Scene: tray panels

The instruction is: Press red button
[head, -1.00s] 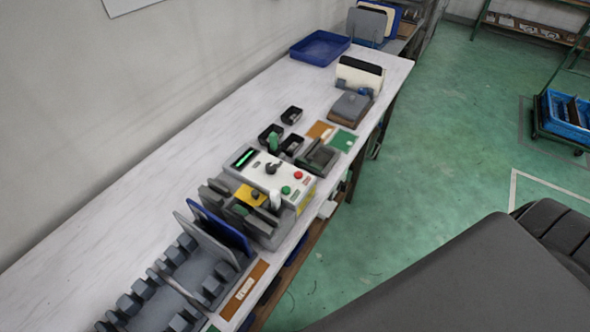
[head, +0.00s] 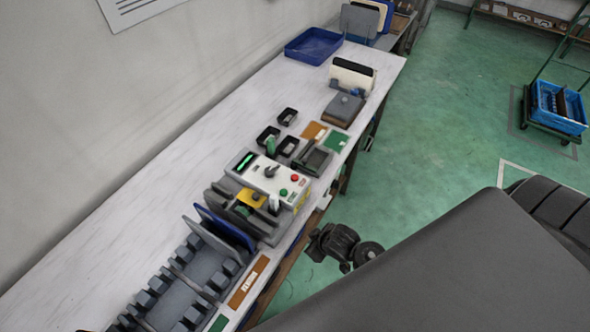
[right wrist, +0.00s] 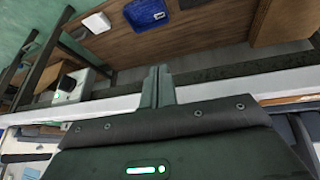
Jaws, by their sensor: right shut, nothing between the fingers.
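The red button (head: 294,178) is a small round cap on the white top of a control box (head: 258,177), near its right edge. A green button (head: 283,192) sits beside it, and a dark lever knob (head: 270,171) stands on the same panel. Dark parts of my arm (head: 340,246) show beside the table's front edge, below and right of the box, apart from the button. In the right wrist view my right gripper (right wrist: 158,72) is shut and empty, near the table edge. The red button is not clear in that view. My left gripper is not in view.
Slotted racks (head: 190,283) with upright panels stand near the box on the white table (head: 150,190). Small black bins (head: 287,116) and a blue tray (head: 314,46) lie farther back. The wrist view shows a wooden shelf (right wrist: 195,35) with a blue bin (right wrist: 145,14).

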